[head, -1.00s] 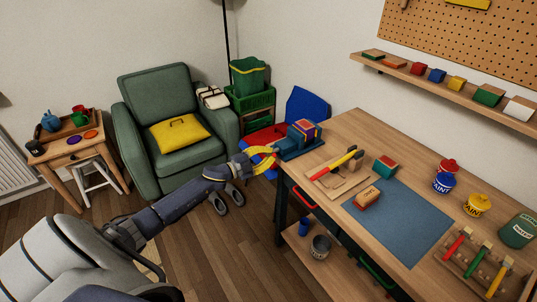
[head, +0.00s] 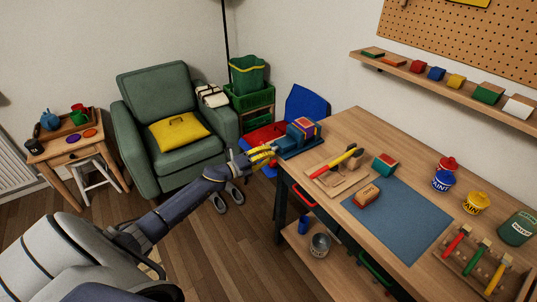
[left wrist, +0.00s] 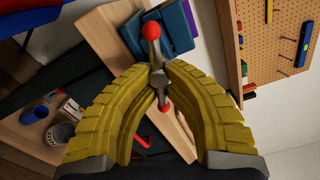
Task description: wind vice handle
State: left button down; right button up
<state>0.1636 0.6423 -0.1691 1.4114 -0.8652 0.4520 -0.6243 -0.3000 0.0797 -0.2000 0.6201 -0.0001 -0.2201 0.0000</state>
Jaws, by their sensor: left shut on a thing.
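The blue vice (head: 299,143) is fixed at the far left corner of the workbench, with a block of several colours in its jaws. In the left wrist view the vice (left wrist: 172,30) shows at the top. Its handle is a grey bar with red ball ends (left wrist: 151,30). My left gripper (head: 270,151) has yellow fingers and reaches the near side of the vice. In the left wrist view the left gripper (left wrist: 160,80) has its fingertips shut on the handle's middle, between the two red balls. My right gripper is not in view.
The workbench (head: 345,125) holds a hammer (head: 338,162), a red and green block (head: 384,163), a sanding block (head: 367,195) on a blue mat (head: 400,222), and paint tins (head: 443,180). A blue and red chair (head: 306,103) stands behind the vice. An armchair (head: 165,100) is at left.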

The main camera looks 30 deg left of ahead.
pick_arm(q)
jog(key=shift+d+m, duration=0.15)
jog(key=shift+m, duration=0.55)
jog(key=c, duration=1.5)
grip_release()
jog(key=shift+f, duration=0.2)
jog(key=shift+o, duration=0.2)
jog(key=shift+s+f, duration=0.1)
jog(key=shift+s, duration=0.15)
jog(key=v, duration=1.1)
jog(key=shift+a+r, duration=0.25)
jog(key=shift+r, duration=0.1)
jog(key=shift+s, duration=0.15)
